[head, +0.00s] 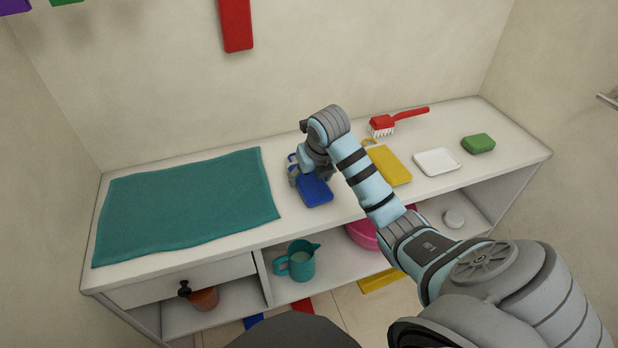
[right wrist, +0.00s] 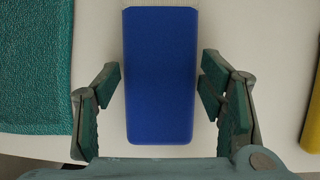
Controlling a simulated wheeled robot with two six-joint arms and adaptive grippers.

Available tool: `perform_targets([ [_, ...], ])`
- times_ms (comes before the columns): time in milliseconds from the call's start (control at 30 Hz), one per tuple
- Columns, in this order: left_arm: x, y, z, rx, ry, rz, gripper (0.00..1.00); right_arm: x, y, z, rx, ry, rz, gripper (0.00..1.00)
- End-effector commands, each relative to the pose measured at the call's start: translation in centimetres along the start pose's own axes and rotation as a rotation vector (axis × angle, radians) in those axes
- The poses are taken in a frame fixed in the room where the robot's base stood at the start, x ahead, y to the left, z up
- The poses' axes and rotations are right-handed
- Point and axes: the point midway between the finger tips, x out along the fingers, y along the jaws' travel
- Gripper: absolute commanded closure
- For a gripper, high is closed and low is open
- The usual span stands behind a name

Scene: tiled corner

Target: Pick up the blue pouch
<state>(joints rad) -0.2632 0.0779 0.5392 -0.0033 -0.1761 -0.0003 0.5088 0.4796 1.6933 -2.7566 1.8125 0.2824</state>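The blue pouch (head: 314,190) lies flat on the white counter, right of the teal towel. In the right wrist view the blue pouch (right wrist: 160,75) fills the middle. My right gripper (right wrist: 162,105) is open, with one finger on each side of the pouch and a gap showing on both sides. In the head view my right gripper (head: 309,172) is over the pouch's far part and hides some of it. My left gripper is not in view.
The teal towel (head: 190,208) covers the counter's left. A yellow pouch (head: 390,166), red brush (head: 384,124), white dish (head: 437,161) and green soap (head: 478,144) lie to the right. A teal jug (head: 301,261) and pink basin (head: 362,235) are on the shelf below.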

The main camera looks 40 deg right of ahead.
Motion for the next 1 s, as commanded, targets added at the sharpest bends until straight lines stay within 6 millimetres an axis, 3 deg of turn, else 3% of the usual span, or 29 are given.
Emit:
perform_targets([
  [33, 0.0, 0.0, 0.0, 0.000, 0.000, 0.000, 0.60, 0.0, 0.0, 0.0, 0.000, 0.000, 0.000, 0.50],
  [167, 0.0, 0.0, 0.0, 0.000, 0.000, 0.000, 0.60, 0.0, 0.0, 0.0, 0.000, 0.000, 0.000, 0.68],
  [400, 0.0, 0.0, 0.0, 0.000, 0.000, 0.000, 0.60, -0.1, 0.0, 0.1, 0.000, 0.000, 0.000, 0.68],
  [567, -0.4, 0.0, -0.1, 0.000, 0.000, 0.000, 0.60, -1.5, 0.0, 0.7, 0.000, -0.002, 0.001, 0.68],
  [733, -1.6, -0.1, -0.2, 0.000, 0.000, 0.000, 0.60, -5.9, 0.0, 2.6, 0.000, -0.006, 0.000, 0.68],
  [833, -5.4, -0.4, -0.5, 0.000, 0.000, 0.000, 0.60, -10.5, 0.0, 4.4, 0.000, -0.001, 0.000, 0.68],
  [1000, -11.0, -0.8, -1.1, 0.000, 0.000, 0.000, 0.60, -15.6, 0.0, 6.5, 0.000, 0.000, 0.000, 0.68],
])
